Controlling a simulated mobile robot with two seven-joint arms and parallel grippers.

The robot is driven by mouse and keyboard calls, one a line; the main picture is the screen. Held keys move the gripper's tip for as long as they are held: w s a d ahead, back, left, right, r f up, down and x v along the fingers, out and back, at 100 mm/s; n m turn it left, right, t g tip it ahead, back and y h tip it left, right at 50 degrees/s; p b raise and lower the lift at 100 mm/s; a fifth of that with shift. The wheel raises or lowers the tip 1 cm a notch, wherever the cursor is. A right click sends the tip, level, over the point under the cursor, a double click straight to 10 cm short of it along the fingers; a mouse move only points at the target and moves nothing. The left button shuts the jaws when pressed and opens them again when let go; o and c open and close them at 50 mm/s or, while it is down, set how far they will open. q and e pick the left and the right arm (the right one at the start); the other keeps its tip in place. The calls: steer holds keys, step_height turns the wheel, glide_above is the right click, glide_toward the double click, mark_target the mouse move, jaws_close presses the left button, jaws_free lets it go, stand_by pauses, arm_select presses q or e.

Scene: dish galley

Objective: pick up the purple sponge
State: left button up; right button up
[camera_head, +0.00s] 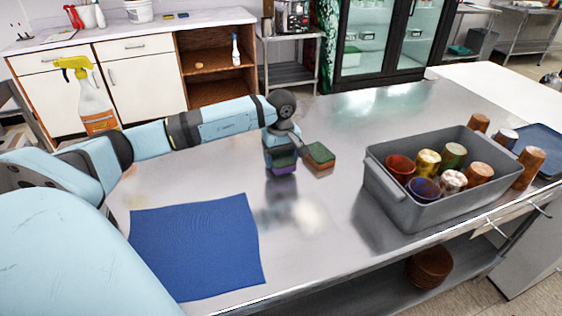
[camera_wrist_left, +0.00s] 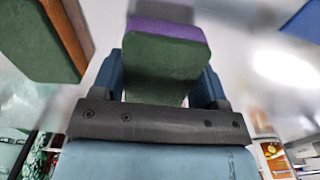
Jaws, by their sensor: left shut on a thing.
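The purple sponge (camera_head: 284,170) has a dark green scrub face and shows below my left gripper (camera_head: 281,156) in the head view. In the left wrist view the purple sponge (camera_wrist_left: 165,30) sits between the two blue fingers of my left gripper (camera_wrist_left: 162,75), its green face toward the camera. The gripper is shut on it. I cannot tell whether the sponge still touches the steel counter. My right gripper is in neither view.
An orange-brown sponge with a green top (camera_head: 320,155) lies close beside the gripper on the right. A blue cloth (camera_head: 195,245) lies at the front left of the steel counter. A grey bin (camera_head: 400,208) of several cups stands right. A spray bottle (camera_head: 95,95) stands left.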

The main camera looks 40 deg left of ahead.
mark_target(281, 157)
arm_select(q)
step_height(281, 157, up, 18)
steer(key=shift+p, duration=0.35)
